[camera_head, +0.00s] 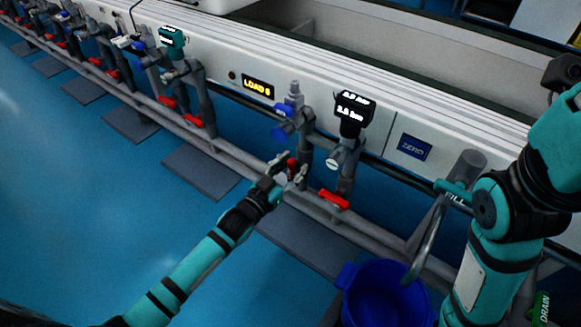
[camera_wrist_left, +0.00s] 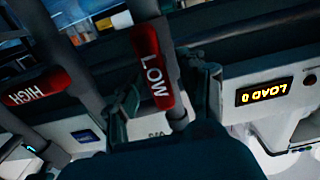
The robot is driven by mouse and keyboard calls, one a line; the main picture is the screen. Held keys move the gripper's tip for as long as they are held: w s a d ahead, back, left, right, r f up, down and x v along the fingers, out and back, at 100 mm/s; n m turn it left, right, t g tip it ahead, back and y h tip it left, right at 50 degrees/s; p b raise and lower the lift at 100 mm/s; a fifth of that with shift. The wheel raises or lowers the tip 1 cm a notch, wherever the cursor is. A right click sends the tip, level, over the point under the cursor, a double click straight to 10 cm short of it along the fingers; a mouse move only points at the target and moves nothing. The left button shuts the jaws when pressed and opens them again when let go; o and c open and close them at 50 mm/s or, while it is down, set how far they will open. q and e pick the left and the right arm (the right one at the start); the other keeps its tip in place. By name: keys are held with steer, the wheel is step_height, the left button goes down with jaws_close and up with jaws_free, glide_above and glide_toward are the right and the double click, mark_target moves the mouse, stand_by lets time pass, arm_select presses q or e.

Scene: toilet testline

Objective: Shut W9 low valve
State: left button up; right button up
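The red LOW valve handle (camera_wrist_left: 153,65) is in the middle of the left wrist view, with white lettering. In the head view it is a small red piece (camera_head: 292,168) on the pipework, partly covered by my left gripper. My left gripper (camera_head: 287,172) is at this handle, its fingers apart on either side of it. In the left wrist view, the dark fingers show left and right of the handle; I cannot tell whether they touch it. No W9 label is readable. My right arm is at the right of the head view; its fingers do not show.
A red HIGH handle (camera_wrist_left: 38,90) is left of LOW in the wrist view; in the head view it is right of my gripper (camera_head: 334,199). A LOAD display (camera_head: 258,87) is on the white panel. A blue bucket (camera_head: 388,292) stands below.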

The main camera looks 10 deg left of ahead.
arm_select(q)
steer(key=shift+s, duration=0.1)
jaws_close()
